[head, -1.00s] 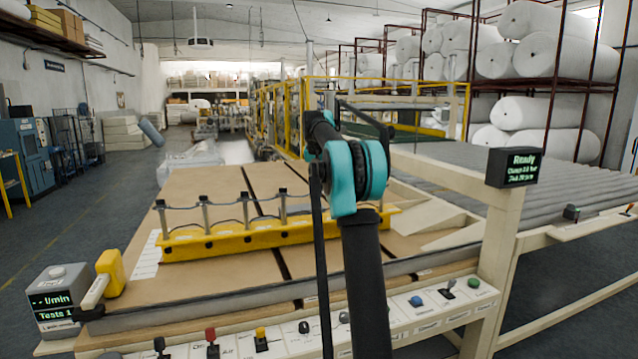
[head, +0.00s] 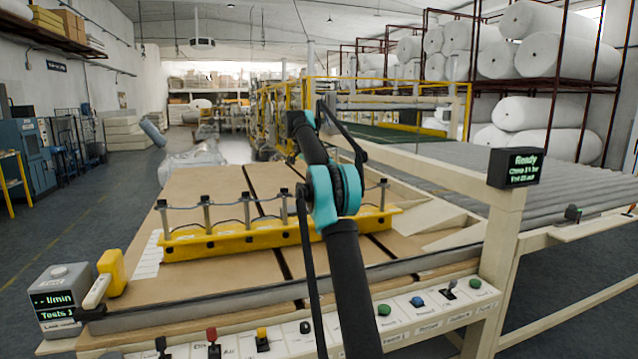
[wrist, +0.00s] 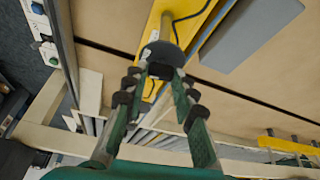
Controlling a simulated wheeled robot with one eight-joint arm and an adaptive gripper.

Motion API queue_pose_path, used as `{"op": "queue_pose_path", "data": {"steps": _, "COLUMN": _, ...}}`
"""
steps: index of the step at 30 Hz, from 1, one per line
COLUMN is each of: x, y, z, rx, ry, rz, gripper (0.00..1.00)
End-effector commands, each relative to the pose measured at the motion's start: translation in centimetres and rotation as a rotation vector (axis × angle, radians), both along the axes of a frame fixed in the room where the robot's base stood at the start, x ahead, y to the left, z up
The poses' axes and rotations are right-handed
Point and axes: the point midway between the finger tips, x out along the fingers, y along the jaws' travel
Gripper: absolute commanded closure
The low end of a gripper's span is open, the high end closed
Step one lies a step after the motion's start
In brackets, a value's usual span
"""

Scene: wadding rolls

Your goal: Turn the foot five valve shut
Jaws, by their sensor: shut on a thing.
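A yellow bar (head: 235,241) lies across the brown boards, with several metal posts topped by dark knobs. One post with its knob (head: 384,183) stands clear near the right end; my arm hides part of the row to its left. In the wrist view my gripper (wrist: 160,72) is shut on a dark rounded knob (wrist: 163,51), on a post above the yellow bar (wrist: 186,18). My arm hides the gripper in the head view. I cannot read a foot number or tell how far the valve is turned.
A control panel (head: 400,309) with coloured buttons and levers runs along the front. A small screen reading "Ready" (head: 515,168) stands on a cream post at right. A grey meter box (head: 62,298) and a yellow-headed tool (head: 112,270) sit at front left.

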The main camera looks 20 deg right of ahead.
Motion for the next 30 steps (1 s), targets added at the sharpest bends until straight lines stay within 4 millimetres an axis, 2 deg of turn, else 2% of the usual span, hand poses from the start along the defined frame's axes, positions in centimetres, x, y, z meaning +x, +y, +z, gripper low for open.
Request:
{"op": "queue_pose_path", "data": {"steps": 12, "x": 0.14, "y": 0.06, "z": -0.02, "rx": 0.001, "ry": 0.0, "rz": -0.171, "gripper": 1.0}}
{"op": "queue_pose_path", "data": {"steps": 28, "x": 0.12, "y": 0.07, "z": -0.02, "rx": 0.001, "ry": 0.0, "rz": -0.191, "gripper": 1.0}}
{"op": "queue_pose_path", "data": {"steps": 29, "x": 0.12, "y": 0.06, "z": -0.02, "rx": 0.001, "ry": 0.0, "rz": -0.191, "gripper": 0.7}}
{"op": "queue_pose_path", "data": {"steps": 30, "x": 0.12, "y": 0.07, "z": -0.02, "rx": 0.001, "ry": 0.0, "rz": -0.191, "gripper": 0.65}}
